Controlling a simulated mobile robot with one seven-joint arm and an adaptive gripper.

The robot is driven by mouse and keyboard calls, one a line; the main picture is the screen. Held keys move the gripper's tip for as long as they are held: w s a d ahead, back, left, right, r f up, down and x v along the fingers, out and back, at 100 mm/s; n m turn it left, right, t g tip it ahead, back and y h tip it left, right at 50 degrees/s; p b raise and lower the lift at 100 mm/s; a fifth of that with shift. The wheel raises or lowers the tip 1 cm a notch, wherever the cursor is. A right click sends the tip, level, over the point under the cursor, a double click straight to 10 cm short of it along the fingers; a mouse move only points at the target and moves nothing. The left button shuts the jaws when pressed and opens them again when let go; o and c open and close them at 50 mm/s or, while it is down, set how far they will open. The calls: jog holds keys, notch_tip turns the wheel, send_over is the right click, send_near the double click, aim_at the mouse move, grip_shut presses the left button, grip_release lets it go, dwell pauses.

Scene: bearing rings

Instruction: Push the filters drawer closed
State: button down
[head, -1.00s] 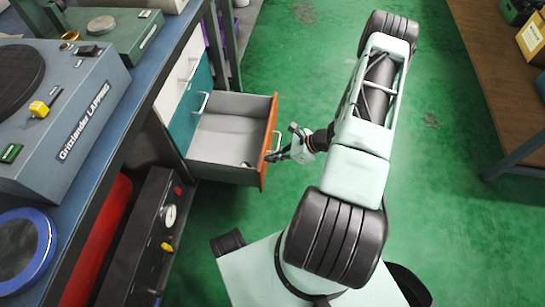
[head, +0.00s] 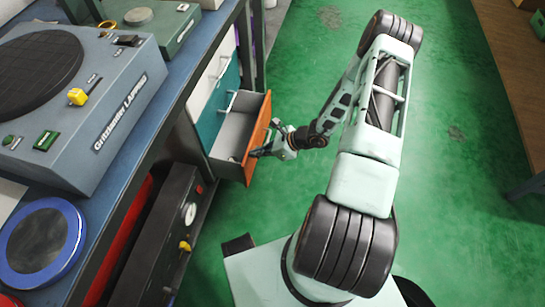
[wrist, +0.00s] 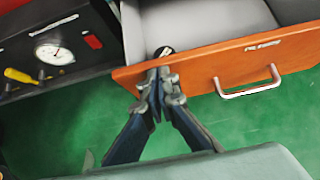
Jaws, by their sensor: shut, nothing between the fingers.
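The filters drawer (head: 259,136) has an orange-brown front and a grey inside, and stands partly out of the cabinet under the bench. In the wrist view its front (wrist: 215,68) carries a small label, too small to read, and a metal handle (wrist: 249,83). My gripper (head: 256,153) is shut and empty at the drawer front, near the end closer to my base. In the wrist view its fingertips (wrist: 158,72) overlap the front panel, beside the handle and not around it; contact looks likely but is not certain. A small dark round thing (wrist: 164,51) lies inside the drawer.
A teal drawer front (head: 213,105) and a white one (head: 213,68) sit beyond the open drawer. A dark unit with a gauge (head: 155,240) stands on the near side. The bench (head: 140,130) carries a lapping machine (head: 95,100). Green floor (head: 440,190) is clear to the right.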

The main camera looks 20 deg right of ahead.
jog(key=w+a+b, duration=0.1)
jog(key=w+a, duration=0.4)
jog(key=a, duration=0.2)
jog(key=shift+a, duration=0.3)
jog(key=shift+w, duration=0.1)
jog(key=shift+d, duration=0.15)
